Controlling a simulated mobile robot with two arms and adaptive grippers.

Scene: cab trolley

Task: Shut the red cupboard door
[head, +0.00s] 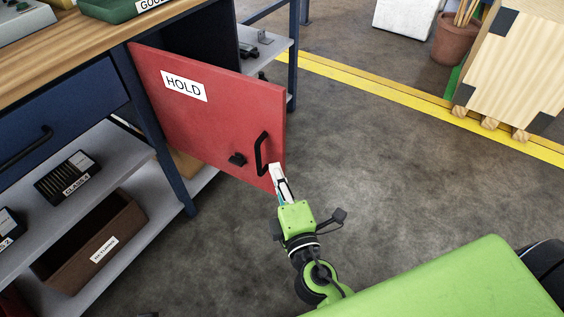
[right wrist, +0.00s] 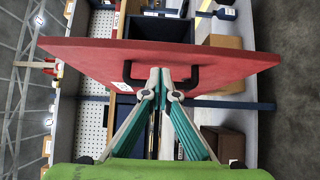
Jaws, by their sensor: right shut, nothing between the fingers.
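The red cupboard door (head: 215,115) stands open, swung out from the blue workbench, with a white HOLD label (head: 184,85) on its face. It has a black handle (head: 260,154) near its free edge and a small black latch part (head: 237,160) beside that. My right gripper (head: 277,170) is shut and empty, its fingertips at the lower end of the handle. In the right wrist view the fingertips (right wrist: 160,76) lie between the two ends of the handle, in front of the red door (right wrist: 220,65). I cannot tell whether they touch it. My left gripper is not in view.
Left of the door are a blue drawer (head: 60,112) and grey shelves with a brown bin (head: 80,255). The dark cupboard opening (head: 208,40) and a grey shelf (head: 268,45) lie behind the door. A wooden crate (head: 515,70) stands at the right; the floor between is clear.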

